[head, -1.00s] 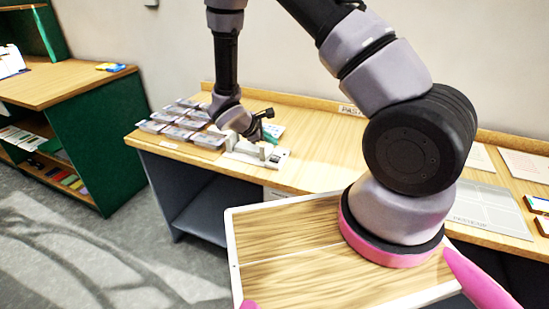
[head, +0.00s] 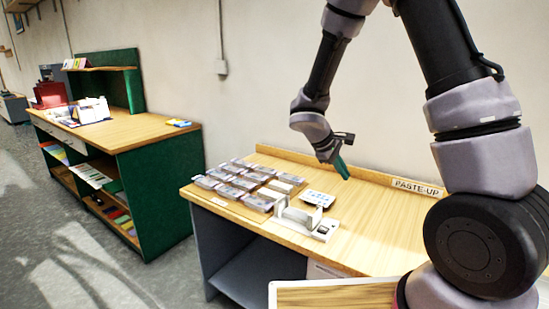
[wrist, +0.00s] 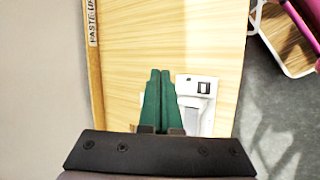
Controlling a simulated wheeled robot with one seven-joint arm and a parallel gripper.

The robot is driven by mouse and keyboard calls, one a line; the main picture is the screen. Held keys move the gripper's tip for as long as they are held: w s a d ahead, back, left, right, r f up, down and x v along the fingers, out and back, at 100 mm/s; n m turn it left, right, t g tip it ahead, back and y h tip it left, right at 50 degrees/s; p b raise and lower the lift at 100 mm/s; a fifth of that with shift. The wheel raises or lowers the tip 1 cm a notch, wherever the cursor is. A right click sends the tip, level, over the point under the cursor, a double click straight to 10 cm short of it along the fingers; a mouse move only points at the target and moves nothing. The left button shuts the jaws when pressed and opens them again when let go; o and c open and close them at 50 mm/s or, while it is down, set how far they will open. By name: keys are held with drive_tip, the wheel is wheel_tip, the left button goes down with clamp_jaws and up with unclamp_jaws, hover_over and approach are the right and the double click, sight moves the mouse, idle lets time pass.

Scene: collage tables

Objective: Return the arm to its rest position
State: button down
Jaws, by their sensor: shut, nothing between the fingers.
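My gripper (head: 343,168) hangs from my arm above the paste-up table (head: 375,225), pointing down. Its green fingers are together and hold nothing. In the wrist view the shut fingers (wrist: 159,100) point along the wooden tabletop, with bare wood past their tips. The arm is bent, its elbow above the top of the head view.
A green cabinet (head: 160,185) stands further left. The table's middle is clear; a wall runs behind.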

drive_tip(key=s+d+r+m+t+y, duration=0.1)
drive_tip(key=s+r+m+y, duration=0.3)
drive_tip(key=s+r, duration=0.5)
drive_tip(key=s+d+r+m+t+y, duration=0.1)
drive_tip(key=s+r+m+t+y, duration=0.2)
drive_tip(key=s+r+m, duration=0.6)
wheel_tip(320, 180, up, 8)
drive_tip(key=shift+s+r+t+y, duration=0.2)
drive_tip(key=shift+s+t+y, duration=0.2)
drive_tip(key=shift+s+y, duration=0.45)
drive_tip(key=shift+w, duration=0.1)
